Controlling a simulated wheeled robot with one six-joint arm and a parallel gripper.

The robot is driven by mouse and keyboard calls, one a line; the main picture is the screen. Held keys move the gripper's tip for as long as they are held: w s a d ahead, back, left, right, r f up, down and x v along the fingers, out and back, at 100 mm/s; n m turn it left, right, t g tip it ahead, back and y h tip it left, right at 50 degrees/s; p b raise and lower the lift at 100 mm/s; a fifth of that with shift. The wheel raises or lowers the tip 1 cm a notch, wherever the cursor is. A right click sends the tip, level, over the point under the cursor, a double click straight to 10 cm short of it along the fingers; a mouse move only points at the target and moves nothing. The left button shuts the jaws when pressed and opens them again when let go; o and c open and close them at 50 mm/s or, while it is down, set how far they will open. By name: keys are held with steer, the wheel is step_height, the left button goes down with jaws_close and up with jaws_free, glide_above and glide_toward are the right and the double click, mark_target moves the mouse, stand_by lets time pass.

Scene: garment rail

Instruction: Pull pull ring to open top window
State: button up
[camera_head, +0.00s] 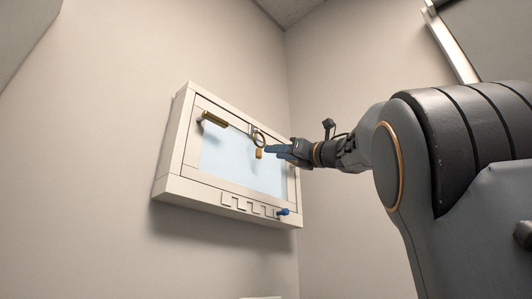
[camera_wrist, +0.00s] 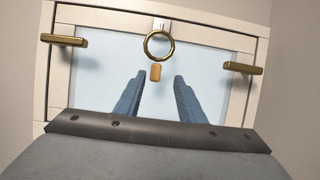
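The top window (camera_head: 236,160) is a white-framed pane set in a box on the wall, and it looks closed. A brass pull ring (camera_head: 259,138) hangs at the top middle of its frame, with a small orange tab (camera_head: 258,154) just below. The ring (camera_wrist: 159,45) and tab (camera_wrist: 155,72) also show in the wrist view. My gripper (camera_head: 270,150) is in front of the pane beside the ring. In the wrist view its two blue fingers (camera_wrist: 159,77) are apart with nothing held. The ring lies beyond the fingertips; whether they touch the tab I cannot tell.
Brass handles stand out at the left (camera_wrist: 64,40) and right (camera_wrist: 243,68) of the window frame. A blue knob (camera_head: 283,212) sticks out at the lower right of the box, beside a slotted lower rail (camera_head: 247,205). The wall left of the box is bare.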

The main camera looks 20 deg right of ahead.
mark_target(261, 152)
steer(key=p+x, duration=0.1)
steer(key=x, duration=0.1)
steer(key=p+x, duration=0.1)
steer(key=x, duration=0.1)
steer(key=shift+w+a+r, duration=0.1)
steer(key=shift+a, duration=0.35)
steer(key=shift+p+x, duration=0.5)
steer(key=shift+x, duration=0.4)
steer(key=shift+c, duration=0.4)
jaws_close()
